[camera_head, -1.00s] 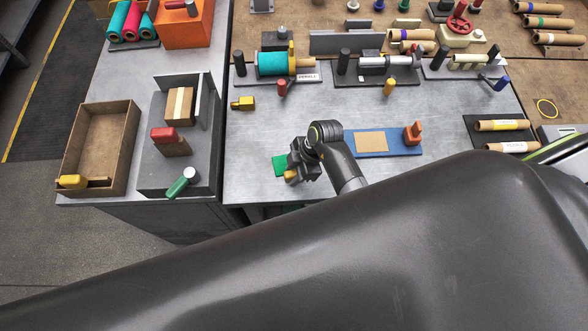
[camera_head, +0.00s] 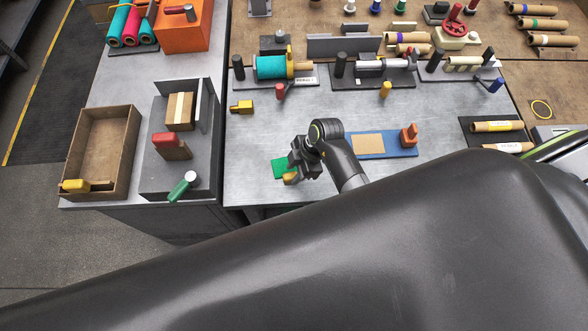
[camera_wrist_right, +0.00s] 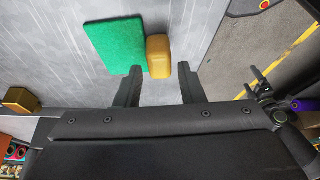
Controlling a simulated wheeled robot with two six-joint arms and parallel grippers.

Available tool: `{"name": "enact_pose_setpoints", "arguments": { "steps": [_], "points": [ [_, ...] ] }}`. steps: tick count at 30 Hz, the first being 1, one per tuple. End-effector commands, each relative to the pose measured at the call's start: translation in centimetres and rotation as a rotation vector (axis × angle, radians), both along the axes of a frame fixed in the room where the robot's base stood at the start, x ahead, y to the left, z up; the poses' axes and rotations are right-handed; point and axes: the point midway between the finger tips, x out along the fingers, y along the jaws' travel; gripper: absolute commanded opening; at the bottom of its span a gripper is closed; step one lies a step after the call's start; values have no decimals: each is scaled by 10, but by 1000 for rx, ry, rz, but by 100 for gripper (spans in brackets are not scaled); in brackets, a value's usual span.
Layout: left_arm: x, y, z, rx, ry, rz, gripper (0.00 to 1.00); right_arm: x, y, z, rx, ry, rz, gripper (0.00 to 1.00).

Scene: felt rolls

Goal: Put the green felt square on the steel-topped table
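The green felt square (camera_head: 283,168) lies on the steel-topped table (camera_head: 255,135) near its front edge, partly hidden by my right gripper in the head view. In the right wrist view the felt (camera_wrist_right: 115,45) is flat on the brushed steel, with a yellow-brown block (camera_wrist_right: 158,57) at its right edge. The block (camera_head: 290,179) also shows in the head view. My right gripper (camera_wrist_right: 161,78) is open, its fingers apart and nothing held between them. The block is just beyond the fingertips; contact cannot be told.
A blue board (camera_head: 395,152) with a tan sheet lies right of the gripper. Fixtures with a teal roll (camera_head: 270,67) stand behind. A yellow block (camera_head: 242,107) is at back left. A wooden tray (camera_head: 128,125) is farther left.

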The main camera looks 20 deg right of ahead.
Motion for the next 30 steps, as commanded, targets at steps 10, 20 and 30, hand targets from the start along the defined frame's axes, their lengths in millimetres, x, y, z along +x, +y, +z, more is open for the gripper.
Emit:
{"name": "enact_pose_setpoints", "arguments": {
  "steps": [10,20,30],
  "points": [
    [0,0,10,0,0,0,100,2,-4,11,0,0,0,35],
    [0,0,17,0,0,0,100,3,-8,20,-1,-1,0,35],
    [0,0,21,0,0,0,100,6,-12,28,0,-2,0,35]
  ]
}}
